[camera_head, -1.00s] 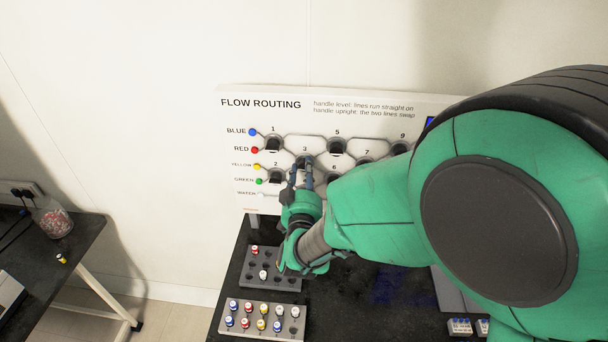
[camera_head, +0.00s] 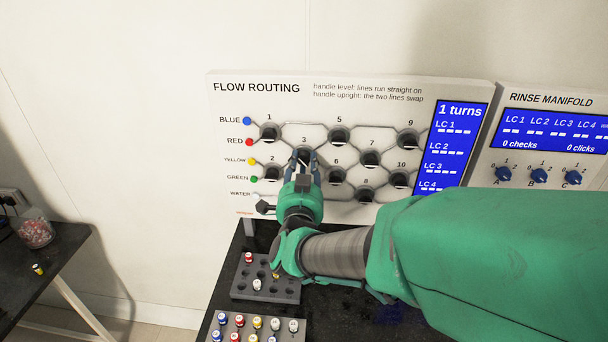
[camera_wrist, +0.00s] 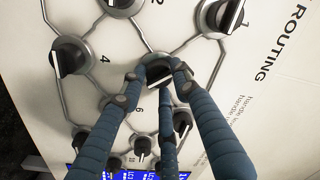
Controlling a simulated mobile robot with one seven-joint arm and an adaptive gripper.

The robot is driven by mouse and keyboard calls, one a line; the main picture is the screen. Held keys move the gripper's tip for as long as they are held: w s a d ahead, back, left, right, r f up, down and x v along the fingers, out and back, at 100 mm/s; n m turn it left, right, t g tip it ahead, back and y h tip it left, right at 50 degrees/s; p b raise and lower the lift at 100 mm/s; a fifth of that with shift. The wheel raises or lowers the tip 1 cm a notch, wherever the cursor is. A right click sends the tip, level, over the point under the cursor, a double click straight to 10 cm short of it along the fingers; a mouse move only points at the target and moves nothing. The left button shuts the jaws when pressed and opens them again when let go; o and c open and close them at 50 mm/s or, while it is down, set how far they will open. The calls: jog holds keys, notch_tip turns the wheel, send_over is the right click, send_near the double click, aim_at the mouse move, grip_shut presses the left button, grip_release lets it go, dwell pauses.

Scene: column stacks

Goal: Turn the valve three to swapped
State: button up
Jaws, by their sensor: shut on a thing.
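The white FLOW ROUTING panel (camera_head: 255,105) carries several dark valves joined by grey lines. Valve three (camera_head: 304,154) is in its left half, mostly hidden by my gripper. My gripper (camera_head: 303,163) is shut on its handle, with fingers on both sides. In the wrist view, valve three (camera_wrist: 158,66) sits between the fingertips (camera_wrist: 158,76). Its pale stripe lies across the picture, turned from the stripes on neighbouring handles; its exact angle is hard to read. The blue display (camera_head: 455,150) reads "1 turns", with dashes beside the LC names.
Valve one (camera_head: 269,131) and valve two (camera_head: 270,172) are close on the left, valve six (camera_head: 336,174) on the right. A rinse manifold (camera_head: 550,100) is at the right. A vial rack (camera_head: 262,284) stands below on the dark bench.

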jog(key=m+b, duration=0.2)
jog(key=m, duration=0.1)
jog(key=shift+m+b, duration=0.3)
jog(key=shift+b, duration=0.1)
jog(key=shift+m+h, duration=0.3)
jog(key=shift+m, duration=1.9)
jog(key=o, duration=1.1)
jog(key=shift+s+f, duration=0.1)
jog(key=shift+s, duration=0.05)
jog(key=s, duration=1.1)
jog(key=shift+s+f, duration=0.35)
